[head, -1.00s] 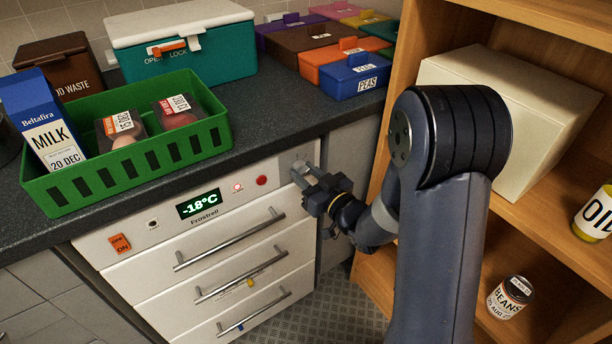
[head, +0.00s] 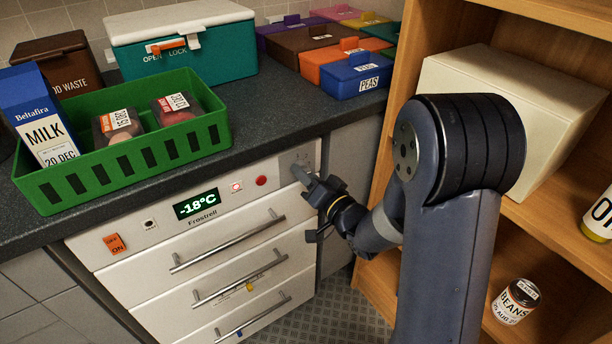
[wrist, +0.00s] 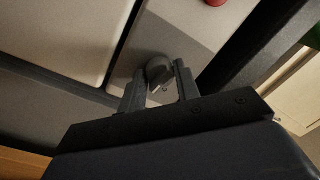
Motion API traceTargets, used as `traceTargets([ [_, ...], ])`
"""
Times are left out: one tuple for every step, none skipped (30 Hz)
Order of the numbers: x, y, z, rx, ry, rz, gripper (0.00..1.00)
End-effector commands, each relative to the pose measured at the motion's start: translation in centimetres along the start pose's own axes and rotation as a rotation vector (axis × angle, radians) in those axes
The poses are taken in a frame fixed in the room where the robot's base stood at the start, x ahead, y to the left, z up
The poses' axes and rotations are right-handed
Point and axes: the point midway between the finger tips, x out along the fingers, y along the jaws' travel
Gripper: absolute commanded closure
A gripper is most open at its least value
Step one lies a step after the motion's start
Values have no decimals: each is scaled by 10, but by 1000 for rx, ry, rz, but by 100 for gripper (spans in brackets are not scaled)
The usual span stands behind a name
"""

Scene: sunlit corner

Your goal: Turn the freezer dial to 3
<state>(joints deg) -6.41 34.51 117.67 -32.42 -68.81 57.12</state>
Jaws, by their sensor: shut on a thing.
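The freezer (head: 125,241) is a white unit under the dark counter, with several drawers and a control panel on top. Its display (head: 196,204) reads -18°C. The dial (wrist: 158,71) is a small grey knob on a grey plate at the panel's right end. My gripper (wrist: 161,80) is at the dial, with its two fingers on either side of the knob and shut on it.
A red button (head: 261,181) and a small lit switch (head: 236,186) sit left of the dial. A green crate (head: 75,190) stands on the counter above. A wooden shelf (head: 392,120) stands close on the right, beside my arm. Drawer handles (head: 228,241) stick out below.

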Motion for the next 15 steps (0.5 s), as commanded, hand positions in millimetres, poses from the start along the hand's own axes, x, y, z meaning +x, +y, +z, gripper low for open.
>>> traceTargets([
  [0,1,0,11,2,2,92],
  [0,1,0,17,3,2,92],
  [0,1,0,23,3,2,92],
  [0,1,0,27,3,2,92],
  [0,1,0,29,3,2,92],
  [0,1,0,32,4,3,92],
  [0,1,0,34,4,3,92],
  [0,1,0,35,4,3,92],
  [0,1,0,36,4,3,92],
  [0,1,0,36,4,3,92],
  [0,1,0,36,4,3,92],
  [0,1,0,36,4,3,92],
  [0,1,0,36,4,3,92],
  [0,1,0,36,4,3,92],
  [0,1,0,36,4,3,92],
])
